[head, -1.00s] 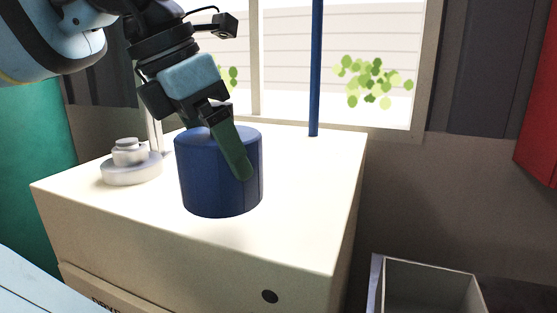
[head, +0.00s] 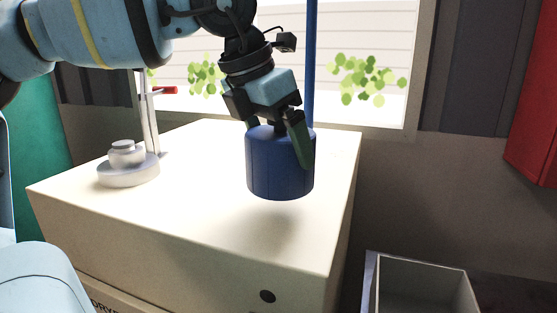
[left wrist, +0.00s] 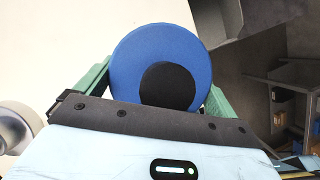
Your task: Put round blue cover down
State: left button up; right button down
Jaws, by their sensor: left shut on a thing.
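The round blue cover (head: 279,172) is a blue cylinder with a dark round knob on top. My left gripper (head: 278,140) is shut on it from above, with green fingers on its sides. The cover is upright and appears held above the cream cabinet top (head: 200,190), with a soft shadow below it. In the left wrist view the cover (left wrist: 140,55) sits between the two green fingers, its dark knob (left wrist: 168,86) near the palm. My right gripper is not in view.
A grey-white stepped round casting (head: 128,172) stands at the left of the cabinet top, near a thin stand with a red-tipped lever (head: 165,90). A blue post (head: 310,60) rises behind the cover. An open grey bin (head: 425,268) is at lower right. The cabinet top's middle is clear.

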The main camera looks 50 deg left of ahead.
pick_arm(q)
jog(key=shift+w+f, duration=0.15)
jog(key=shift+f, duration=1.65)
jog(key=shift+f, duration=0.2)
jog(key=o, duration=0.7)
jog(key=shift+r, duration=0.1)
jog(key=shift+r, duration=0.55)
jog(key=p+v, duration=0.1)
jog(key=v, duration=1)
